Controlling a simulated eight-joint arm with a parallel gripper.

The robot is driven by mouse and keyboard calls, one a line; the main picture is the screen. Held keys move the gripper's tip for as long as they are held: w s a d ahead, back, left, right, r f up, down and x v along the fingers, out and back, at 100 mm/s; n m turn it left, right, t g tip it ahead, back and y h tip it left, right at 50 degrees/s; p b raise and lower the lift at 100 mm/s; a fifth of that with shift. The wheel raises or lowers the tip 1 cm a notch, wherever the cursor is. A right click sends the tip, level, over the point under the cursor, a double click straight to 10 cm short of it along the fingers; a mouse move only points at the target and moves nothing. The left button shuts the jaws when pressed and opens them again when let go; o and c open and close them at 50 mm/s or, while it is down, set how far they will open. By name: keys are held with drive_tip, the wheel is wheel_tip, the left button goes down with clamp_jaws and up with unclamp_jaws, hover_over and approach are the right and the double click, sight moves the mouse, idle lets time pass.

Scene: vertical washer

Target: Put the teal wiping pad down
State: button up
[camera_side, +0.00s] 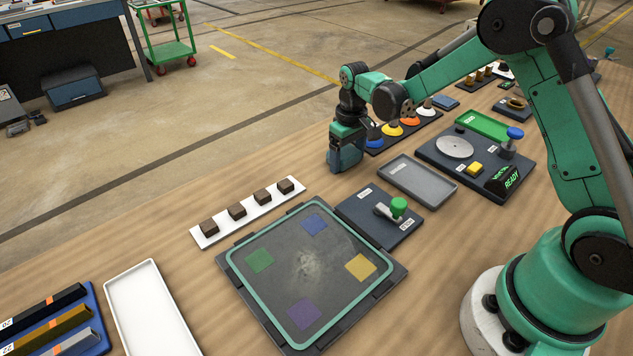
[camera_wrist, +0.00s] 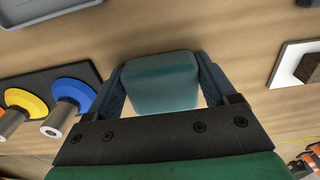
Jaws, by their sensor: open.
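The teal wiping pad (camera_wrist: 160,82) is in the middle of the wrist view, between the two fingers of my gripper (camera_wrist: 163,90). The fingers are open, one on each side of the pad and close to it. In the side view my gripper (camera_side: 346,158) points down, low over the wooden table, just left of the row of coloured suction cups. There the fingers largely hide the pad. The pad appears at table level, but its underside and any contact with the table are hidden.
A blue cup (camera_side: 374,137) and yellow cup (camera_side: 393,129) stand close beside my gripper. A grey tray (camera_side: 418,180) and lever plate (camera_side: 372,220) lie nearer. A white strip (camera_side: 222,226) holds several dark blocks. A teal-rimmed panel (camera_side: 275,282) has coloured squares and a pale smudge.

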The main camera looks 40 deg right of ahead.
sight(348, 153)
wheel_tip(348, 153, up, 11)
drive_tip(key=s+a+r+t, duration=0.1)
drive_tip(key=s+a+t, duration=0.2)
drive_tip(key=s, duration=0.3)
drive_tip(key=s+a+r+t, duration=0.2)
drive_tip(key=s+a+t, duration=0.2)
drive_tip(key=s, duration=0.2)
drive_tip(key=shift+s, duration=0.4)
idle(0.7)
